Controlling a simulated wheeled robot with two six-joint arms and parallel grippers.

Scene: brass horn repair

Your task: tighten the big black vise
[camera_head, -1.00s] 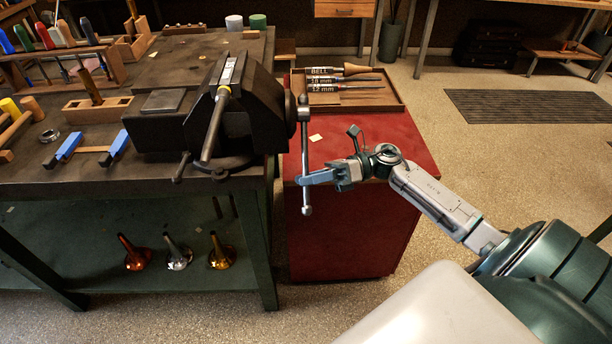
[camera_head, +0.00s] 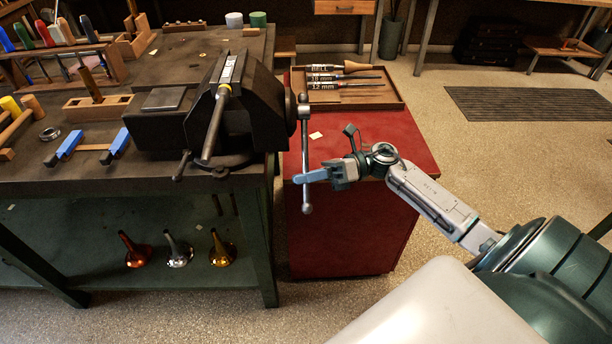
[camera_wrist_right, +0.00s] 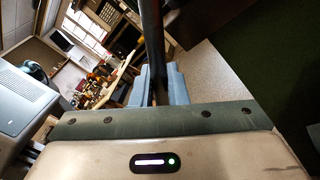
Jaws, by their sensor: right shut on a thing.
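The big black vise (camera_head: 258,112) stands at the right front corner of the dark workbench. A metal rod lies between its jaws, sloping toward me. Its steel handle bar (camera_head: 305,150) hangs upright from the screw end at the right. My right gripper (camera_head: 306,177) is shut on the lower part of this bar, its blue fingers reaching in from the right. In the right wrist view the bar (camera_wrist_right: 152,40) runs up from between the blue fingers (camera_wrist_right: 158,88). My left gripper is not in view.
A red cabinet (camera_head: 345,235) stands just behind the handle, with a wooden tray (camera_head: 390,98) of labelled tools on top. Blue-ended blocks (camera_head: 70,146) lie left of the vise. Several horn bells (camera_head: 179,252) sit on the shelf below. Open floor lies to the right.

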